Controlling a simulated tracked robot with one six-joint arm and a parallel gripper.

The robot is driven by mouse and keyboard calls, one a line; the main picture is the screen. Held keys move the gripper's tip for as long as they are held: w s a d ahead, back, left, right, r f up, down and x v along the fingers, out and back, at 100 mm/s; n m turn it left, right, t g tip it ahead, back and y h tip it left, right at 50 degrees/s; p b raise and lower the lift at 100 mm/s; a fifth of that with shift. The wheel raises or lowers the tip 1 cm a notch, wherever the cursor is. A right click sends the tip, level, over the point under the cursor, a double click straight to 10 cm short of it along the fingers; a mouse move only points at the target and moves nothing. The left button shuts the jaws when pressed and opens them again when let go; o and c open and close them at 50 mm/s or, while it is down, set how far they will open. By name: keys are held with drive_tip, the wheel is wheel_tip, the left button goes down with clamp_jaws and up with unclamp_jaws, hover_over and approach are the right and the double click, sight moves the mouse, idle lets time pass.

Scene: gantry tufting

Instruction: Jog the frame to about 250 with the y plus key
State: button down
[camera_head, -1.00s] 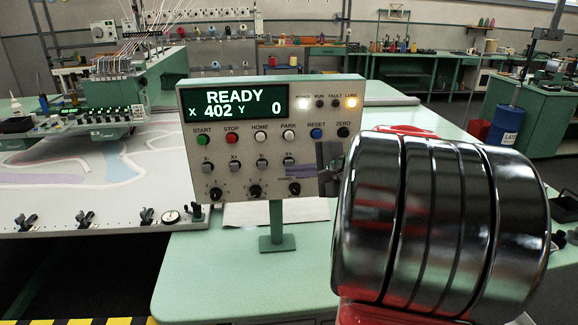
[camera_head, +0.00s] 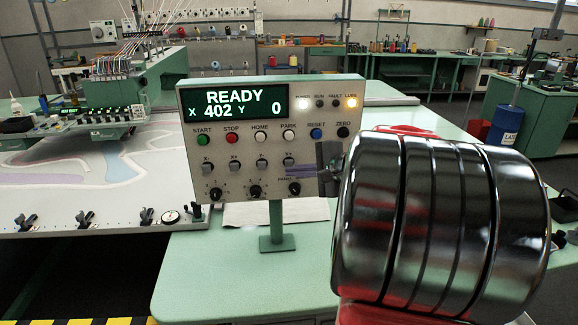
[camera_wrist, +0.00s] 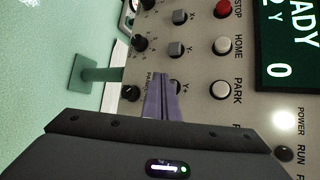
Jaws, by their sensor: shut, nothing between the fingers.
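The control panel (camera_head: 262,190) stands upright on a post. Its display (camera_head: 233,103) reads READY, X 402, Y 0. The Y plus key (camera_head: 289,161) is the rightmost of the jog keys, below PARK. My gripper (camera_head: 288,171) is shut and empty, its purple fingertips at the panel face by this key. In the wrist view, the fingertips (camera_wrist: 162,77) are right beside the Y plus key (camera_wrist: 176,87), partly overlapping its edge. I cannot tell whether they touch it. The tufting frame (camera_head: 95,195) lies at the left under the machine head (camera_head: 108,100).
Dark knobs (camera_head: 255,191) sit on the panel below the jog keys. Other buttons, such as PARK (camera_head: 289,133), are close above. The green table (camera_head: 215,285) is clear in front. A blue drum (camera_head: 505,125) stands at the back right.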

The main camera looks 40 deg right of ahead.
drive_tip(key=shift+w, duration=0.15)
drive_tip(key=shift+w+d+r, duration=0.1)
drive_tip(key=shift+w+d, duration=0.05)
drive_tip(key=shift+w, duration=0.1)
drive_tip(key=shift+w+d, duration=0.35)
drive_tip(key=shift+w, duration=0.05)
idle(1.4)
drive_tip(key=shift+s+a, duration=0.1)
drive_tip(key=shift+s, duration=0.05)
idle(4.2)
drive_tip(key=shift+s+a, duration=0.4)
drive_tip(key=shift+s, duration=0.25)
drive_tip(key=shift+s+a, duration=0.75)
drive_tip(key=shift+s, duration=0.3)
drive_tip(key=shift+s+a, duration=0.7)
drive_tip(key=shift+s, duration=0.3)
